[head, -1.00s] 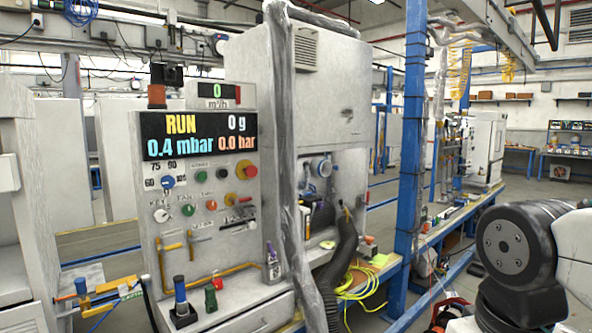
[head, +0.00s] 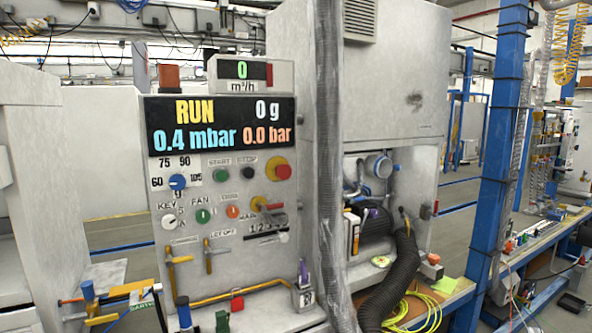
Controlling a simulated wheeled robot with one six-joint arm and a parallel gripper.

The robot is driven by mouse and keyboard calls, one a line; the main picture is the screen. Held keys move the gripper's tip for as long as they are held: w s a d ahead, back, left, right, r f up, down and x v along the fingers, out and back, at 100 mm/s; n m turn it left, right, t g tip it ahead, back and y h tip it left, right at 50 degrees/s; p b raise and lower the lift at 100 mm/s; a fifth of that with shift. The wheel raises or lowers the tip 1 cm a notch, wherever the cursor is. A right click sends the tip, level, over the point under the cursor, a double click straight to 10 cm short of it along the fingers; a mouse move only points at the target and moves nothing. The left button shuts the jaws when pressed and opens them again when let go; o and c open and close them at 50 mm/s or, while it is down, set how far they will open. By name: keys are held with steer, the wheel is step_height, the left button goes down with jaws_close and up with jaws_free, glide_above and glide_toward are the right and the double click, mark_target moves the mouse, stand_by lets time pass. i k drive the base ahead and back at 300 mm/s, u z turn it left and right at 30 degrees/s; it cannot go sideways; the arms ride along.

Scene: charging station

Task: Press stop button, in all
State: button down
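The control panel (head: 150,190) faces me left of centre in the head view. The black stop button (head: 248,173) sits under a STOP label in its upper button row. The green start button (head: 222,174) is just left of it. A red mushroom button (head: 283,172) on a yellow base is to its right. The display (head: 218,125) above reads RUN, 0 g, 0.4 mbar and 0.0 bar. My gripper is not in view.
A blue selector knob (head: 177,182), a key switch (head: 169,221) and yellow valve handles (head: 209,256) share the panel. A grey wrapped column (head: 331,150) and black hose (head: 392,280) stand to its right. A blue post (head: 497,170) is further right.

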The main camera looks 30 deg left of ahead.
mark_target(249, 173)
steer(key=i, duration=0.75)
steer(key=u, duration=1)
steer(key=i, duration=0.7)
steer(key=u, duration=0.85)
